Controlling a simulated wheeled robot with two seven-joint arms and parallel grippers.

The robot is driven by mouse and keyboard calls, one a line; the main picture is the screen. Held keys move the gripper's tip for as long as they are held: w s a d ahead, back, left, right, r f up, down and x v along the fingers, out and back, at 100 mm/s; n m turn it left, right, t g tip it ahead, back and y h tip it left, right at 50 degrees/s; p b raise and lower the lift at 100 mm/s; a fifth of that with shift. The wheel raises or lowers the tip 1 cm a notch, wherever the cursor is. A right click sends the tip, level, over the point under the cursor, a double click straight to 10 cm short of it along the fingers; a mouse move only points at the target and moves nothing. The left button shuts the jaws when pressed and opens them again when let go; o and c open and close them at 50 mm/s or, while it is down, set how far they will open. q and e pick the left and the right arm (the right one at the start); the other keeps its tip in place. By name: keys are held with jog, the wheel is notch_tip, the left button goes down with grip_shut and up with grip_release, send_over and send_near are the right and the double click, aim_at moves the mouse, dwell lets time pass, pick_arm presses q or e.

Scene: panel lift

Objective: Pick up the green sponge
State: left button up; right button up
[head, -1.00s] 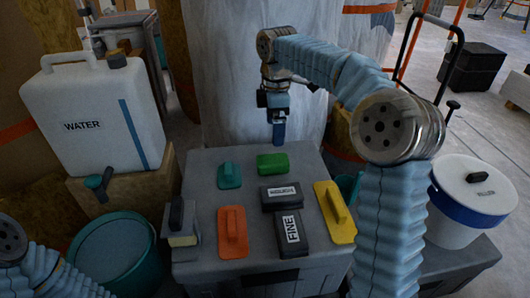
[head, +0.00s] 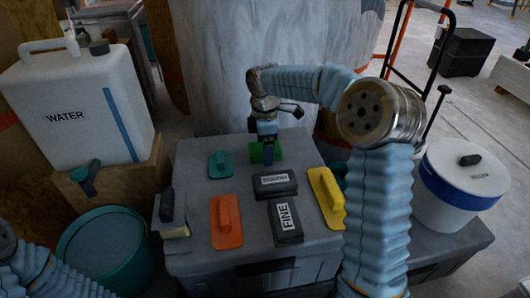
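The green sponge (head: 256,154) is at the back of the grey case top, right of the teal float. Green shows on both sides of the finger. I cannot tell whether the fingers are closed on the sponge or whether it is clear of the surface. Only part of my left arm shows at the lower left; its gripper is out of view.
The grey case (head: 190,258) also holds a teal float (head: 220,166), an orange float (head: 226,232), a yellow float (head: 325,190), two dark blocks (head: 286,237) and a scraper-like tool (head: 166,205). A water jug (head: 75,110), a teal bucket (head: 105,255) and a white bucket (head: 460,195) stand around it.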

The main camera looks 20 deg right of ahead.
jog(key=shift+f, duration=0.4)
jog(key=c, duration=1.1)
jog(key=shift+r, duration=0.1)
jog(key=shift+r+p, duration=0.55)
notch_tip(320, 180, up, 2)
jog(key=shift+r+p, duration=0.25)
jog(key=shift+p, duration=0.85)
jog(key=s+a+r, duration=0.1)
jog(key=s+r, duration=0.2)
jog(key=s, duration=0.1)
jog(key=s+a+r+p, duration=0.1)
jog(key=s+r, duration=0.2)
jog(key=s, duration=0.2)
jog(key=s+a+r+p, duration=0.1)
jog(key=s+r, duration=0.2)
jog(key=s, duration=0.1)
jog(key=shift+s+a+r, duration=0.15)
jog(key=shift+s+a, duration=0.15)
